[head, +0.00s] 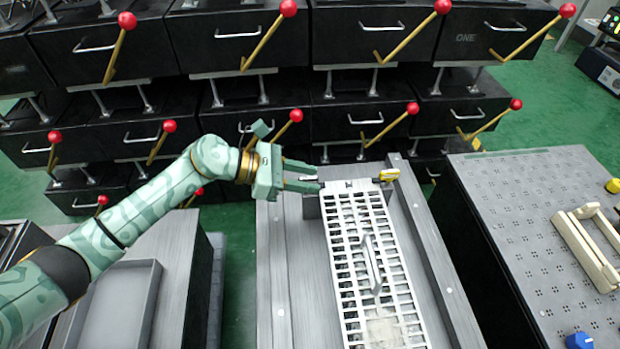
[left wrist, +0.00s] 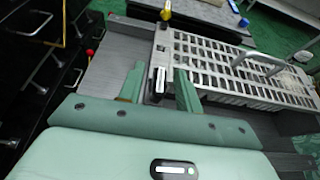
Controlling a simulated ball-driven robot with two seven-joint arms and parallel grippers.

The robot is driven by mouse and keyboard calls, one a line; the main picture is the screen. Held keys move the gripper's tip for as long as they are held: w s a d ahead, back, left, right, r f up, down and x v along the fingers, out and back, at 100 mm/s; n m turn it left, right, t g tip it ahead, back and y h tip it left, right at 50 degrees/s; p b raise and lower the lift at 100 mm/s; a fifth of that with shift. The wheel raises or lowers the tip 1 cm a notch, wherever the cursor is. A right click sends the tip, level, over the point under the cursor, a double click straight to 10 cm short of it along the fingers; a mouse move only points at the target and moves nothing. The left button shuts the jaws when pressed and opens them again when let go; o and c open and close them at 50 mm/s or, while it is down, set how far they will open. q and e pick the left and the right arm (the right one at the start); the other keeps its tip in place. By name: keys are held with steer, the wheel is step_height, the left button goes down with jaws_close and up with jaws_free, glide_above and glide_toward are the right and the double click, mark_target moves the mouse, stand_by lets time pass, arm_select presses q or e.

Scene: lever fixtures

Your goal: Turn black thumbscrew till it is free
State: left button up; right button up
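The black thumbscrew (head: 308,179) is at the left end of the white slotted rack's far edge. In the left wrist view the black thumbscrew (left wrist: 158,84) shows a pale top and stands between my two fingers, with a gap on each side. My left gripper (head: 318,177) is open around it, not closed on it. The white slotted rack (head: 348,265) lies on a grey bench and has an upright handle (head: 373,265). A yellow thumbscrew (head: 388,175) is at the rack's right far corner. My right gripper is not in view.
Black drawer units with red-knobbed yellow levers (head: 280,35) stand behind the bench. A perforated grey table (head: 530,240) on the right carries a cream handle (head: 588,248) and a blue knob (head: 579,341). A grey tray (head: 125,305) lies at the left.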

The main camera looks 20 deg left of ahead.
arm_select(q)
steer(key=shift+w+d+f, duration=0.1)
steer(key=shift+w+d, duration=0.05)
steer(key=shift+d, duration=0.2)
jaws_close()
